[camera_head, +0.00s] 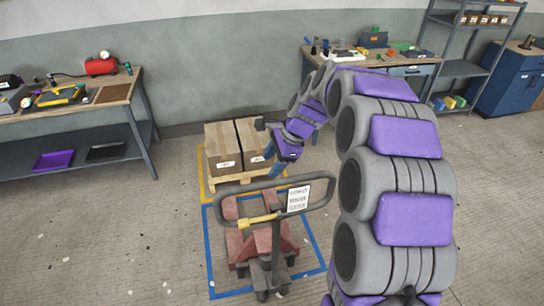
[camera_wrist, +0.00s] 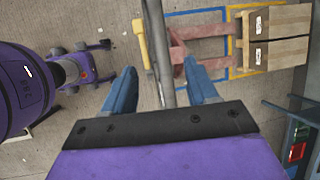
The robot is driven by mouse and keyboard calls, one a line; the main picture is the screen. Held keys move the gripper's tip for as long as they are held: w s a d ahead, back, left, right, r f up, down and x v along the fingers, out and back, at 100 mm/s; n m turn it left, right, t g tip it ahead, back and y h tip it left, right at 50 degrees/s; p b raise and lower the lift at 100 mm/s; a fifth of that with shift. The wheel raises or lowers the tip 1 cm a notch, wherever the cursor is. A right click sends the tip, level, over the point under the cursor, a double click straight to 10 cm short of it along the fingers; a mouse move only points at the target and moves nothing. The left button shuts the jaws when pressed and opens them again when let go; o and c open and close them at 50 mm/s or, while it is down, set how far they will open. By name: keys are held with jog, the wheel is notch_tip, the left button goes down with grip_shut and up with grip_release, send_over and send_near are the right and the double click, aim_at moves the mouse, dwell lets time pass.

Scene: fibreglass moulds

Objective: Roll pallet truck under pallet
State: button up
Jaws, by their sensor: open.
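The pallet truck (camera_head: 262,243) stands inside a blue floor outline, its red forks toward the pallet. Its grey loop handle (camera_head: 232,186) is raised toward me, with a yellow lever (camera_head: 258,220) and a white label. The wooden pallet (camera_head: 240,177) lies just beyond, in a yellow outline, carrying two cardboard boxes (camera_head: 222,143). My gripper (camera_head: 274,167) is open over the handle's far bar. In the wrist view, the grey handle bar (camera_wrist: 157,45) runs between the two blue fingers of my gripper (camera_wrist: 161,88); contact cannot be told. The fork tips are partly hidden.
A workbench with tools (camera_head: 75,96) stands at the left and another bench (camera_head: 385,62) at the back. A shelf rack (camera_head: 462,69) and blue cabinet (camera_head: 510,78) are at the right. The floor left of the truck is open, with small specks.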

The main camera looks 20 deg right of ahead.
send_near(254, 190)
jog(key=w+f, duration=0.1)
jog(key=w+d+f, duration=0.1)
jog(key=f, duration=0.1)
jog(key=shift+b, duration=0.3)
jog(key=x, duration=0.2)
jog(key=a+x, duration=0.1)
jog(key=x, duration=0.4)
jog(key=shift+a+b, duration=0.35)
jog(key=shift+w+f, duration=0.1)
jog(key=shift+f, duration=0.3)
jog(key=shift+d+f, duration=0.3)
jog(key=shift+f, duration=0.15)
jog(key=shift+a, duration=0.3)
jog(key=shift+c, duration=1.1)
jog(key=shift+a, duration=0.15)
jog(key=c, duration=0.3)
jog(key=shift+w, duration=0.1)
grip_shut()
